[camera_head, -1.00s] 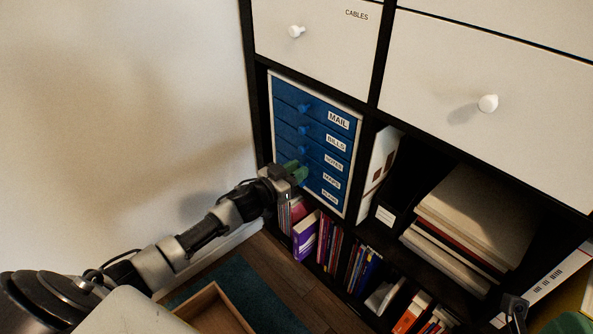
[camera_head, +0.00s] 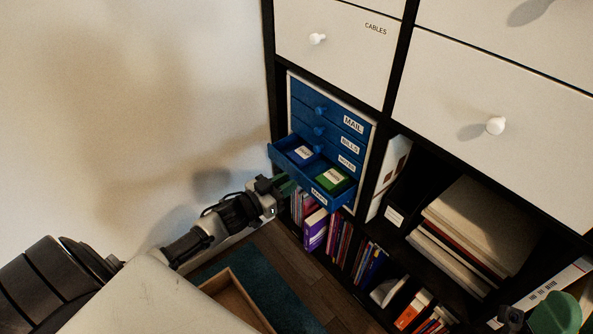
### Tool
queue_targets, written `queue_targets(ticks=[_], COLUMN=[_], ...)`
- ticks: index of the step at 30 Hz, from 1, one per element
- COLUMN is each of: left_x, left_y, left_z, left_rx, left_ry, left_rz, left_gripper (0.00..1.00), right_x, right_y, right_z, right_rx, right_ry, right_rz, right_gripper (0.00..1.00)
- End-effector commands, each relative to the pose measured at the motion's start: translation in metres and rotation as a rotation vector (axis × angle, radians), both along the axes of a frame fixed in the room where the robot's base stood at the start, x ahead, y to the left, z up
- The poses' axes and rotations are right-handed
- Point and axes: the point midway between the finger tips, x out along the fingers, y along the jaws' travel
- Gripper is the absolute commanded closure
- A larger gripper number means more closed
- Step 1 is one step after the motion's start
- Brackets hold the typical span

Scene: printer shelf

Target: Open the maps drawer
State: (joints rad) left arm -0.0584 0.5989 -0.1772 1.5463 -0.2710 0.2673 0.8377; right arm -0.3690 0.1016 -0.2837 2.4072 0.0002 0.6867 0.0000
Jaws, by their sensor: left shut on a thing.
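The blue drawer unit (camera_head: 325,100) stands in a shelf cubby, with drawers labelled MAIL, BILLS and NOTES shut. The maps drawer (camera_head: 325,199), directly below NOTES, is pulled out; its label is small and tilted. Inside lie a blue item (camera_head: 300,153) and a green item (camera_head: 333,180), each with a white label. My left gripper (camera_head: 283,186) is at the front of this drawer, shut on its knob, which the fingers hide. My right gripper (camera_head: 532,316) shows only partly at the bottom right edge, away from the drawers; its jaw opening is unclear.
A white CABLES drawer (camera_head: 345,45) is shut above the unit. Books (camera_head: 315,230) fill the cubby below. A stack of folders (camera_head: 475,225) lies to the right. A wooden tray (camera_head: 238,300) sits on the floor. A bare wall (camera_head: 130,90) is on the left.

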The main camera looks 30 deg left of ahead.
Motion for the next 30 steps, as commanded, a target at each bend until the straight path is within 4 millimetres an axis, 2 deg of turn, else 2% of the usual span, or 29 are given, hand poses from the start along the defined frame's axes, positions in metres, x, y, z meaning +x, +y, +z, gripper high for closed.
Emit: queue_targets(ticks=[2,6,12,21,30], left_x=[-0.011,-0.029,-0.05,-0.067,-0.07], left_y=[0.004,0.01,0.018,0.024,0.025], left_z=[0.003,0.003,0.003,0.001,0.001], left_rx=[-0.002,-0.001,-0.002,0.0,0.0], left_ry=[0.004,0.003,0.002,0.0,-0.001], left_rz=[0.002,0.001,0.002,0.0,0.0], left_gripper=[1.0,1.0,1.0,1.0,1.0], right_x=[0.018,0.045,0.066,0.074,0.074], right_y=[0.003,0.006,0.006,0.003,0.002], right_z=[-0.002,-0.021,-0.054,-0.087,-0.094], right_rx=[-0.045,-0.121,-0.207,-0.274,-0.288], right_ry=[0.144,0.396,0.698,0.949,0.999], right_rz=[-0.008,-0.022,-0.037,-0.049,-0.052], right_gripper=[0.57,0.57,0.57,0.57,0.57])
